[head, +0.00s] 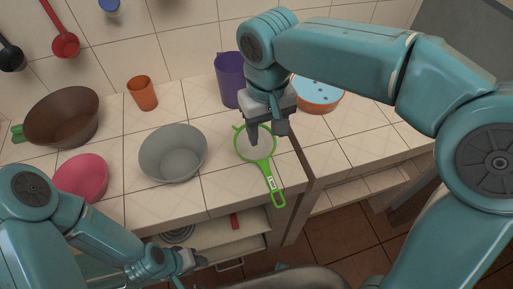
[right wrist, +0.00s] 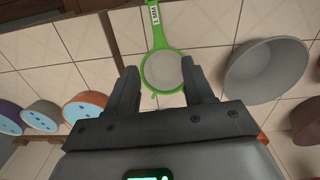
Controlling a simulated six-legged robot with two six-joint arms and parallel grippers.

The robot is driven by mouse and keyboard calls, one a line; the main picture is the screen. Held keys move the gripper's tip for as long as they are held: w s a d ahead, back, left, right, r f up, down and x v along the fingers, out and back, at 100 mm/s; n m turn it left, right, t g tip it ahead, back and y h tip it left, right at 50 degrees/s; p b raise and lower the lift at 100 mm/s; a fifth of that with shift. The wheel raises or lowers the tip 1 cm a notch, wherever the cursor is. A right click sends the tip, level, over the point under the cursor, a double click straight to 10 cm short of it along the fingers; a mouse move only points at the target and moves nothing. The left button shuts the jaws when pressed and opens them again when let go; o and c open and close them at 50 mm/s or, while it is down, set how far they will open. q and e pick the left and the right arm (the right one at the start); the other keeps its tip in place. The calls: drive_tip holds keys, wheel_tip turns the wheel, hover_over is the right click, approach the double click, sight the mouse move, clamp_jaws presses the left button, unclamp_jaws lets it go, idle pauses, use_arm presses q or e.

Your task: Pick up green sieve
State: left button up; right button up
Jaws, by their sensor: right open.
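The green sieve (head: 268,172) lies on the tiled counter near its front right corner. Its handle points toward the front edge, and its round mesh bowl is at the back. My right gripper (head: 265,138) is open above the sieve's bowl and hides part of it. In the right wrist view the sieve (right wrist: 163,72) shows between and beyond the two open fingers of my right gripper (right wrist: 160,92), with nothing held. I cannot tell whether a finger touches the sieve. My left gripper (head: 187,262) is low at the counter's front, far from the sieve; its jaws are unclear.
A grey bowl (head: 173,155) stands left of the sieve, with a pink bowl (head: 82,177) and brown colander (head: 62,118) farther left. A purple cup (head: 230,80), an orange cup (head: 142,93) and an orange-and-blue bowl (head: 318,96) stand at the back. An open drawer (head: 215,250) is below.

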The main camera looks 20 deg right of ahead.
wheel_tip(320, 180, down, 3)
drive_tip(key=s, duration=0.1)
hover_over(268, 173)
wheel_tip(268, 173, down, 7)
drive_tip(key=shift+a+r, duration=0.1)
drive_tip(key=shift+a, duration=0.05)
drive_tip(key=shift+s+f, duration=0.3)
drive_tip(key=shift+f, duration=0.15)
drive_tip(key=f, duration=0.4)
drive_tip(key=shift+w, duration=0.4)
drive_tip(key=shift+s+f, duration=0.1)
drive_tip(key=shift+f, duration=0.45)
drive_tip(key=c, duration=0.9)
clamp_jaws()
